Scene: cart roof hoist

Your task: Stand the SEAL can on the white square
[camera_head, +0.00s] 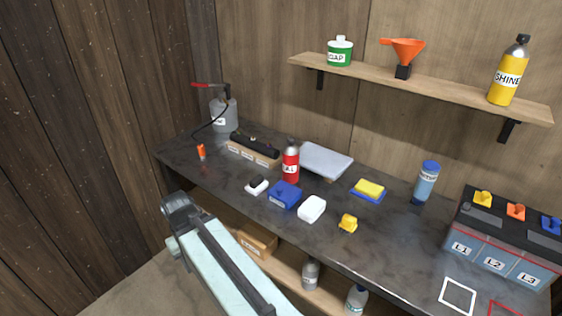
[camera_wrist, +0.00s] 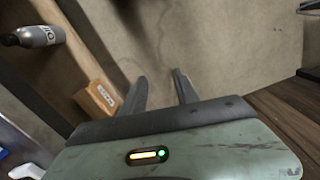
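The SEAL can (camera_head: 291,164) is a red can with a dark top and a white label, only part of which I can read. It stands upright on the dark bench, behind a blue box. The white square (camera_head: 443,297) is an outline on the bench top at the lower right, in front of the L1 to L3 unit. It looks empty. My gripper (camera_wrist: 160,87) shows in the wrist view with its two dark fingers apart and nothing between them. It points at bare floor, away from the can. I cannot make out its fingers in the head view.
Near the can are a blue box (camera_head: 284,195), a white box (camera_head: 312,209), a grey panel (camera_head: 326,158) and a yellow sponge (camera_head: 369,189). A cardboard box (camera_head: 257,240) and bottles sit on the lower shelf.

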